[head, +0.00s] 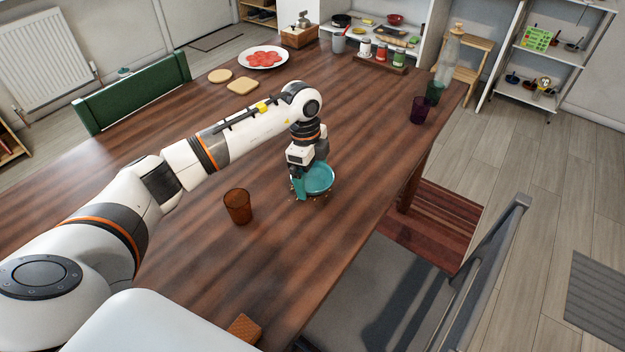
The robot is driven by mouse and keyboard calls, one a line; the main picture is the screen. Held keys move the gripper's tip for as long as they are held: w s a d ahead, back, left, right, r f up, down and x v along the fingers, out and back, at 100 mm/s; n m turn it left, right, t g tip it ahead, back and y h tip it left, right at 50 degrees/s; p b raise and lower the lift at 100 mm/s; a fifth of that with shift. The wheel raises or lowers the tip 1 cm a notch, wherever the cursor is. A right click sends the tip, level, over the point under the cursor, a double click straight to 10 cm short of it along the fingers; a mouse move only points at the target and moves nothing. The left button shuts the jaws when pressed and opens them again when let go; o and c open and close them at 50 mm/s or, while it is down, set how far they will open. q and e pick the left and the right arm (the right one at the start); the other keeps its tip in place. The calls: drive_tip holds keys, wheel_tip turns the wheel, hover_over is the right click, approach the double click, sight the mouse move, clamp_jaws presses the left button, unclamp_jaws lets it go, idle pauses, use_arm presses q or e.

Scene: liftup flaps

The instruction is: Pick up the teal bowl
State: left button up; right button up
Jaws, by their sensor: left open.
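The teal bowl (320,179) sits on the wooden table in the middle of the head view. My left gripper (301,186) points down at the bowl's left side and is open. Its fingers are at the rim and hide part of that side. I cannot tell whether they touch the bowl. Small light bits lie on the table around the bowl's foot. My right gripper is not in view.
An amber glass (238,206) stands left of the bowl. A plate with red slices (263,58) and bread slices (242,86) lie at the far side. Purple (418,110) and green (434,93) glasses stand at the right edge. The table (365,150) right of the bowl is clear.

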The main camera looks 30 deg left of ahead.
use_arm(q)
drive_tip(key=shift+f, duration=0.7)
drive_tip(key=shift+c, duration=0.3)
drive_tip(key=c, duration=0.6)
drive_tip(key=shift+c, duration=0.3)
drive_tip(key=shift+r, duration=0.15)
